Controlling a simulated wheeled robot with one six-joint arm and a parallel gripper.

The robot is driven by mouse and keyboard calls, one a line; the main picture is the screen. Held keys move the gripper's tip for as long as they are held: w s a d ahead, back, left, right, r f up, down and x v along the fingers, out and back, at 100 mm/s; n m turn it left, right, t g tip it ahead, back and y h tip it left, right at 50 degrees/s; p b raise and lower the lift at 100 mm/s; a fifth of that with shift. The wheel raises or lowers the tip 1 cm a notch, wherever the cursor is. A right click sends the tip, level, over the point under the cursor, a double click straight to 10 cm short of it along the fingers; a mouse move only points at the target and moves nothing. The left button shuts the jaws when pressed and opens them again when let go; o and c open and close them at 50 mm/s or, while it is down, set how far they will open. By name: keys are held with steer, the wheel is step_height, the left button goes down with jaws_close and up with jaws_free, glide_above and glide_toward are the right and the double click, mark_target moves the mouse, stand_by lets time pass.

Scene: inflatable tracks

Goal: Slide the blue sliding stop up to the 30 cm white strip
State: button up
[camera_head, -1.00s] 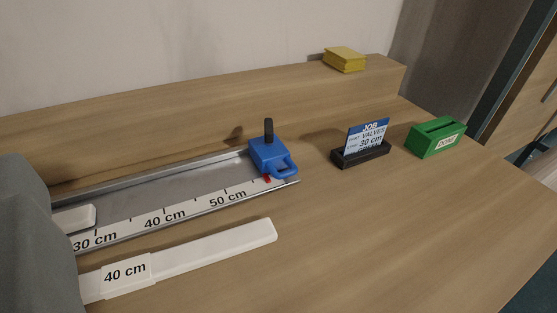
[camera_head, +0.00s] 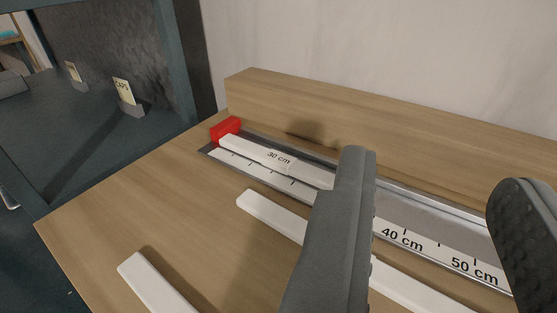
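The 30 cm white strip (camera_head: 260,154) lies in the metal measuring track (camera_head: 440,262), with its left end at the red end block (camera_head: 225,129). My gripper (camera_head: 433,172) is open, its two dark grey fingers wide apart in front of the track, with nothing between them. The left finger hides the strip's right end and part of the scale. The 40 cm and 50 cm marks show between the fingers. The blue sliding stop is not in view now.
A second white strip (camera_head: 268,216) lies on the table in front of the track, partly behind my left finger. Another white strip (camera_head: 155,284) lies nearer. A wooden ledge (camera_head: 400,121) runs behind the track. A dark shelf with small cards (camera_head: 123,91) stands at the left.

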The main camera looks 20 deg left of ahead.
steer(key=o, duration=0.5)
steer(key=shift+o, duration=0.2)
